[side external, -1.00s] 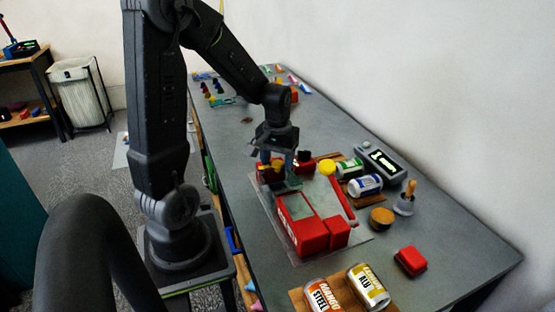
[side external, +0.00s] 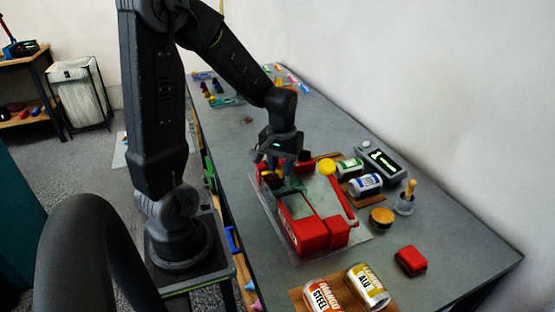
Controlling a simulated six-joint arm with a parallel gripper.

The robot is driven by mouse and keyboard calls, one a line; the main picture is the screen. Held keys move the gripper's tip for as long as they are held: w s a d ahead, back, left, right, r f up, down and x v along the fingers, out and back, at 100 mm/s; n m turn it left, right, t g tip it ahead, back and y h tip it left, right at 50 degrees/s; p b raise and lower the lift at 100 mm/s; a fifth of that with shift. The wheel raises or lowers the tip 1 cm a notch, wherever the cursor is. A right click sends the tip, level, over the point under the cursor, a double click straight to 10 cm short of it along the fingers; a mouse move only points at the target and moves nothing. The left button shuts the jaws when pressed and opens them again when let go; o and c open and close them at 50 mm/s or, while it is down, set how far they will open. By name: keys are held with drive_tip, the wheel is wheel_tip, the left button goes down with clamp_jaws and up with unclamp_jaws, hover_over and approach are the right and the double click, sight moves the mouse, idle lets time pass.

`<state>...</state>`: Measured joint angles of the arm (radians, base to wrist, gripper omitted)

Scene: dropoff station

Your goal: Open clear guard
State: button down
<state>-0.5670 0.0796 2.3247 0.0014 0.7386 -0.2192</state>
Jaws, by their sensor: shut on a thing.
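A red station (side external: 312,234) stands on a pale plate on the table, with a dark opening in its middle. A clear, greenish panel, the guard (side external: 298,184), shows at its far end under my gripper and looks tilted. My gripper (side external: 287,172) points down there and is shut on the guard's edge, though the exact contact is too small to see. A yellow round knob (side external: 327,166) sits at the station's far right corner. A red bar (side external: 342,200) runs along its right side.
Right of the station are a green-labelled can (side external: 349,168), a blue-labelled can (side external: 365,185), a grey tray (side external: 381,163), a wooden-handled tool (side external: 405,198), a round brown lid (side external: 382,218) and a red block (side external: 411,261).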

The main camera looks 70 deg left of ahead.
drive_tip(key=d, duration=0.8)
drive_tip(key=shift+d, duration=0.2)
drive_tip(key=c, duration=0.8)
unclamp_jaws()
wheel_tip(320, 180, up, 14)
drive_tip(key=shift+f, duration=0.1)
drive_tip(key=s+d+m+t, duration=0.5)
drive_tip(key=s+d+m, duration=0.1)
drive_tip(key=d+m, duration=0.2)
drive_tip(key=shift+s+r+m+t, duration=0.3)
drive_tip(key=shift+s+r+m, duration=0.05)
drive_tip(key=shift+m, duration=0.15)
